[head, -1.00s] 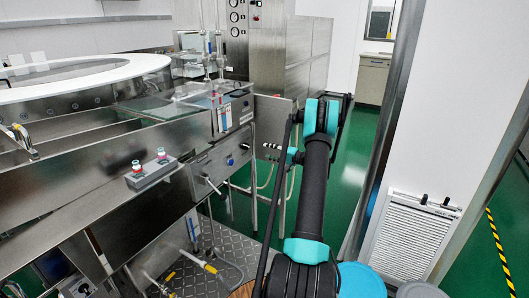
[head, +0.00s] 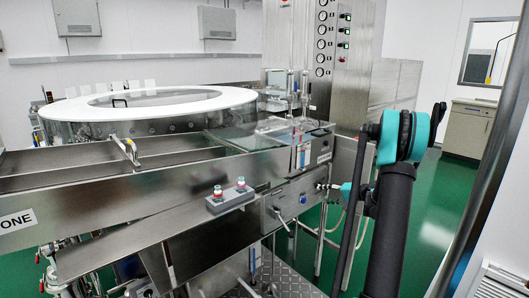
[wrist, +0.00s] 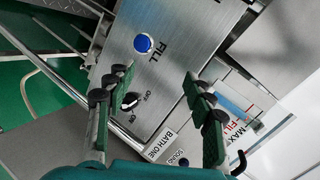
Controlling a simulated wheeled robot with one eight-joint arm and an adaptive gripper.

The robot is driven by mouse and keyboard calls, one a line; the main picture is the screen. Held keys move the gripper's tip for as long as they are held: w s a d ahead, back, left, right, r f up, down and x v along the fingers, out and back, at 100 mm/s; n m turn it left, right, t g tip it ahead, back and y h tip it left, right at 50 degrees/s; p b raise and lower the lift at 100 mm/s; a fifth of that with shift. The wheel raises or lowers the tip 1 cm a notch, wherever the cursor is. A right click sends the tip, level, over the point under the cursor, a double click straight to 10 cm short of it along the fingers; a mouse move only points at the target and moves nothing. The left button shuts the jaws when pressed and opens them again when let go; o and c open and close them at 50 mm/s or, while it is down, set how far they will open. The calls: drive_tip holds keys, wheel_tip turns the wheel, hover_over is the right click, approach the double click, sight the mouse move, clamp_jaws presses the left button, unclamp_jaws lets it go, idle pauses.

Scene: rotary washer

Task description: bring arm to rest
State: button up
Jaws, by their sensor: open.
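My arm (head: 392,225) rises at the right of the head view, beside the steel washer (head: 120,195). A small teal end part shows left of the arm, close to the washer's control panel (head: 290,200); the fingers are hard to make out there. In the wrist view my gripper (wrist: 158,80) is open, its two fingers apart with nothing between them. It faces the panel, with a blue FILL button (wrist: 144,44) beyond the fingers and a black knob (wrist: 130,100) partly beside the left finger. I cannot tell whether the fingers touch the panel.
A white ring table (head: 150,104) lies behind. A steel cabinet with gauges (head: 330,60) stands at the back. Green floor (head: 435,205) is open to the right, by a metal post (head: 485,200).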

drive_tip(key=s+a+r+n+g+h, duration=0.1)
drive_tip(key=s+a+g+h, duration=0.1)
drive_tip(key=s+a, duration=0.6)
drive_tip(key=s+a+r+n+g+h, duration=0.1)
drive_tip(key=s+a+n+g+h, duration=0.15)
drive_tip(key=s, duration=0.95)
drive_tip(key=s+f+n+h, duration=0.1)
drive_tip(key=s+f+h, duration=0.1)
drive_tip(key=s, duration=1)
drive_tip(key=s+d+f+n+h, duration=0.1)
drive_tip(key=s+f+h, duration=0.2)
drive_tip(key=s, duration=0.8)
drive_tip(key=shift+s+g, duration=0.35)
drive_tip(key=shift+c, duration=0.5)
